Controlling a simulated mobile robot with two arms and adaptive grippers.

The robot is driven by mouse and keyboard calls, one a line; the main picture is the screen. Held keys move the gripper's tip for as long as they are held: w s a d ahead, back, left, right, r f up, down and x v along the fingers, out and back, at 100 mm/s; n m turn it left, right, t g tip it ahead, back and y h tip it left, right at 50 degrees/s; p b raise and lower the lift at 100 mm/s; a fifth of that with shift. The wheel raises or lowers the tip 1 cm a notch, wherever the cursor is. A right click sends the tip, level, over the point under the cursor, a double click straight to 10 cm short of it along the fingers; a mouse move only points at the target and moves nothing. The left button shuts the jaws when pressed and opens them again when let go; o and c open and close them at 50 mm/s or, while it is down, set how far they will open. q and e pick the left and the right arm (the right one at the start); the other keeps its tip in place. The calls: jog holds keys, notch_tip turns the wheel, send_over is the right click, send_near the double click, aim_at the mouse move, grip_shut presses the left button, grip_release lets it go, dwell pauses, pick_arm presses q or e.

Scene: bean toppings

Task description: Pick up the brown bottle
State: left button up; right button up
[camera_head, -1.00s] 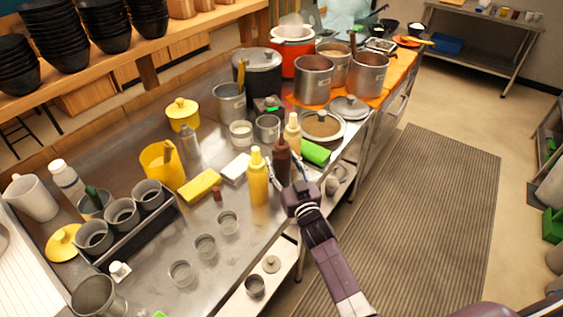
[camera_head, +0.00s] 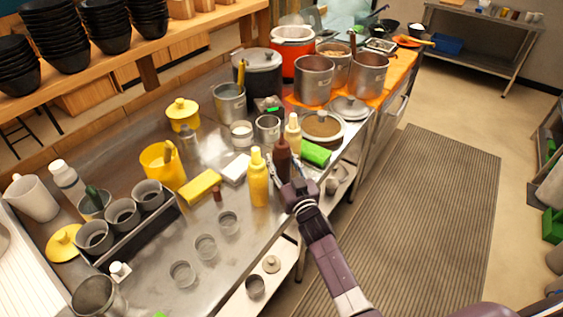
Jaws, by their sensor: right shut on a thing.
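The brown bottle (camera_head: 282,158) stands upright near the front edge of the steel counter, between a yellow bottle and a cream bottle. My right gripper (camera_head: 284,172) comes in from the lower right and is shut on the brown bottle, with fingers on both sides of its body. The bottle's lower part is partly hidden by the gripper. Whether its base touches the counter is hard to tell. My left gripper is not in view.
The yellow bottle (camera_head: 258,178) stands close on the left and the cream bottle (camera_head: 293,134) just behind. A green roll (camera_head: 315,153) lies to the right. Small glass cups (camera_head: 206,247) stand at the front. The floor mat (camera_head: 410,220) is clear.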

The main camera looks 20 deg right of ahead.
notch_tip(320, 180, up, 20)
dwell(0.4)
jog(key=shift+o, duration=0.7)
jog(key=shift+s, duration=0.1)
jog(key=shift+c, duration=0.3)
